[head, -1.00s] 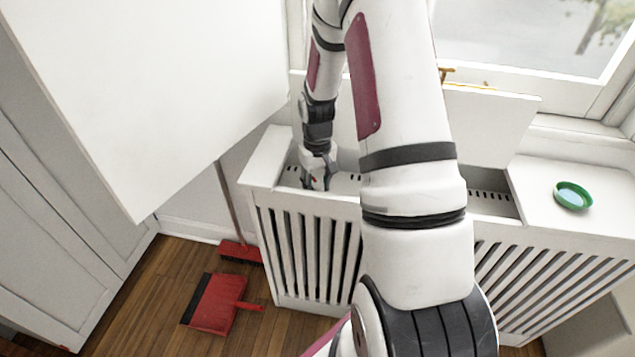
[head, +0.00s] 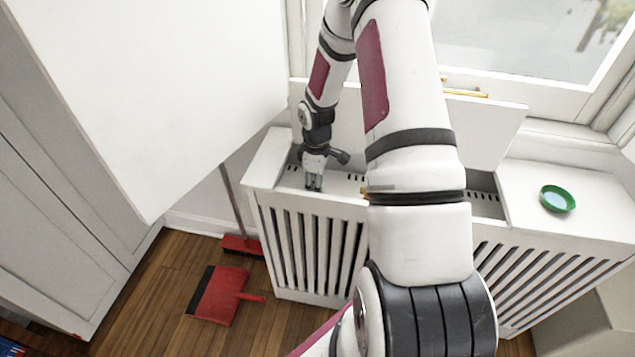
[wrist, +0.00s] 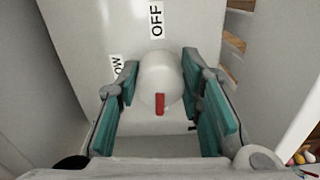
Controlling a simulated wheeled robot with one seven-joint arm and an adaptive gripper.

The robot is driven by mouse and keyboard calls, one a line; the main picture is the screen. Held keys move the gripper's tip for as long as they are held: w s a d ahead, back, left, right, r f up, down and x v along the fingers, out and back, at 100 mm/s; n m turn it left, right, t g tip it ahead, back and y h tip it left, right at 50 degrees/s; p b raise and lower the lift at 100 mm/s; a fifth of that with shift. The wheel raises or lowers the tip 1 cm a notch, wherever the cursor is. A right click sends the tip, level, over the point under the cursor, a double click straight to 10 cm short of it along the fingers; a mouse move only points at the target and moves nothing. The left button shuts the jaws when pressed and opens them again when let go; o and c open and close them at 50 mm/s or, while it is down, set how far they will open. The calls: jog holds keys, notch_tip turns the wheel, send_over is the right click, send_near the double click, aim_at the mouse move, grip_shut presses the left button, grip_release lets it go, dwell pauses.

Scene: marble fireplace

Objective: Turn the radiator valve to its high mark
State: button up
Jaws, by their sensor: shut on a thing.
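The radiator valve (wrist: 158,77) is a white rounded knob with a red mark (wrist: 159,104), between my fingers in the wrist view. The red mark lies on the knob's lower side in that picture, away from the OFF label (wrist: 157,20). A partly covered label, ending in "OW" (wrist: 117,66), is at the upper left of the knob. No high mark is visible. My gripper (wrist: 162,100) is shut on the knob with its teal pads at both sides. In the head view my gripper (head: 314,184) reaches down into the left of the radiator cover's opening, where the valve is hidden.
The white slatted radiator cover (head: 285,207) has its lid (head: 490,125) raised against the window side. A green dish (head: 557,199) stands on its right top. A large white panel (head: 150,90) is close on the left. A red dustpan (head: 222,295) and broom (head: 242,244) are on the floor.

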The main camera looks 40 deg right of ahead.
jog(key=shift+n, duration=0.5)
jog(key=o, duration=1.2)
jog(key=shift+c, duration=0.2)
notch_tip(320, 180, up, 12)
